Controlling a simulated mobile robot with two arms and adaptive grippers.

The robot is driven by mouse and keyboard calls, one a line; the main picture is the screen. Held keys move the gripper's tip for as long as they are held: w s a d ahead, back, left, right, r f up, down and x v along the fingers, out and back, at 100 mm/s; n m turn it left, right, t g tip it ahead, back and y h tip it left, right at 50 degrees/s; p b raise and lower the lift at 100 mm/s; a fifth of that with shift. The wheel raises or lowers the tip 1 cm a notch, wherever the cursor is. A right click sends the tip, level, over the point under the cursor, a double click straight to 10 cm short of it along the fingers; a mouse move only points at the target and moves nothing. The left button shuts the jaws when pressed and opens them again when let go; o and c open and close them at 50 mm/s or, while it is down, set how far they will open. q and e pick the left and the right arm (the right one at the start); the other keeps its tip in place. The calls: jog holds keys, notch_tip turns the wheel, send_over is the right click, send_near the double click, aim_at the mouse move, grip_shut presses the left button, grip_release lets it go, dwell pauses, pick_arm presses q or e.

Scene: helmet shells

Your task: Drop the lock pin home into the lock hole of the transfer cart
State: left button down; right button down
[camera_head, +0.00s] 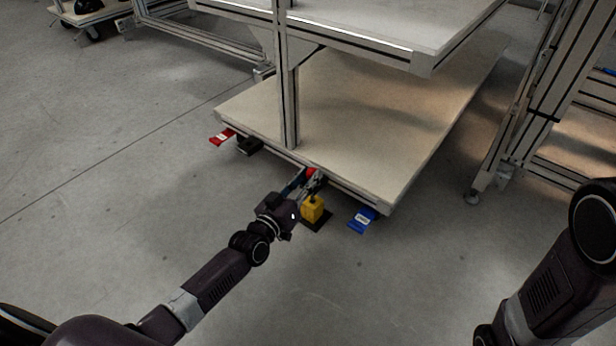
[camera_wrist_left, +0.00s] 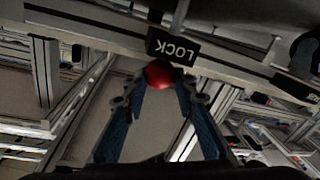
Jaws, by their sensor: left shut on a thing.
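The transfer cart (camera_head: 340,120) has a pale lower deck and an upper shelf on metal posts. My left gripper (camera_head: 307,180) is at the cart's near lower edge, shut on the red ball knob of the lock pin (camera_head: 311,171). In the left wrist view the red knob (camera_wrist_left: 159,75) sits between the fingertips, just below a black LOCK label (camera_wrist_left: 172,48). The pin's shank and the lock hole are hidden, so I cannot tell how the pin stands to the hole. My right arm shows at lower right, but its gripper is out of view.
A yellow block (camera_head: 312,207) on a dark floor plate stands right beside my left gripper. A blue pedal (camera_head: 362,219) and a red pedal (camera_head: 221,137) stick out under the cart edge. A metal rack (camera_head: 545,110) stands at right. The floor in front is clear.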

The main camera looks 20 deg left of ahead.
pick_arm(q)
jog(key=shift+f, duration=0.2)
jog(key=c, duration=1.5)
grip_release()
jog(key=v, duration=1.2)
